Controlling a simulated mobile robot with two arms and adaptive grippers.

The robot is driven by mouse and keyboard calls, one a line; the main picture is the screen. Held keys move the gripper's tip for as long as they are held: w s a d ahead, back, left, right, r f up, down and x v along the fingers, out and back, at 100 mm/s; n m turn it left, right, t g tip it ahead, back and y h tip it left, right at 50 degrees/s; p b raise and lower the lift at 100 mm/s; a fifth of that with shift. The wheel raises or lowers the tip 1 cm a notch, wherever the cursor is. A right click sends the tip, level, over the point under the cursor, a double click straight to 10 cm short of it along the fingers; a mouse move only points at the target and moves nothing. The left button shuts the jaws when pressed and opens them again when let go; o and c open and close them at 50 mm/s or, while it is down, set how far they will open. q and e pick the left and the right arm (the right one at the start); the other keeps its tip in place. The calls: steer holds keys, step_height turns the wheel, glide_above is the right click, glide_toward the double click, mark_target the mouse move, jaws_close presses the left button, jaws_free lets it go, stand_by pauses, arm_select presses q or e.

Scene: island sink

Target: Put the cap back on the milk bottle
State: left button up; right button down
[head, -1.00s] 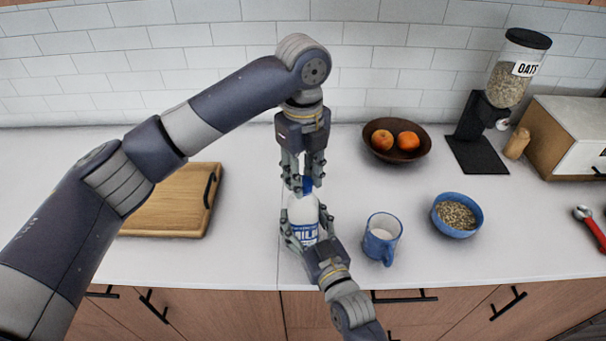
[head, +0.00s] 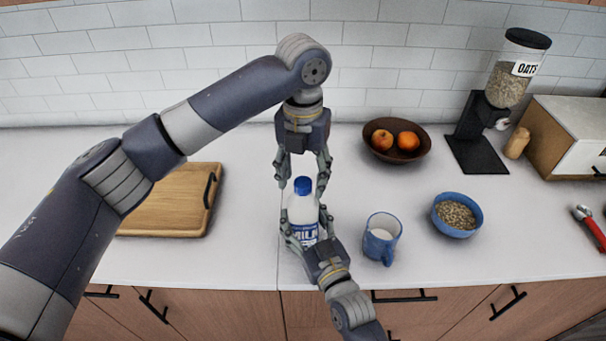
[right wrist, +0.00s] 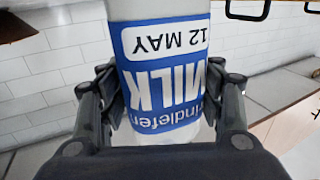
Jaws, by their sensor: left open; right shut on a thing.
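The white milk bottle (head: 302,211) with a blue label stands upright on the counter. The blue cap (head: 303,185) sits on top of its neck. My right gripper (head: 306,236) is shut around the bottle's body from the front; the right wrist view shows its fingers on both sides of the labelled bottle (right wrist: 165,70). My left gripper (head: 303,180) points down from above with its fingers spread either side of the cap, apart from it. The bottle's lower part is partly hidden by the right gripper.
A blue mug (head: 381,240) of milk stands close right of the bottle, with a blue bowl of oats (head: 457,215) beyond. A brown fruit bowl (head: 396,153) is behind. A wooden cutting board (head: 165,205) lies left. The counter between board and bottle is clear.

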steer(key=shift+f, duration=0.15)
arm_select(q)
step_height(320, 180, up, 12)
stand_by(0.5)
arm_select(e)
steer(key=shift+c, duration=1.9)
jaws_free()
steer(key=v, duration=1.2)
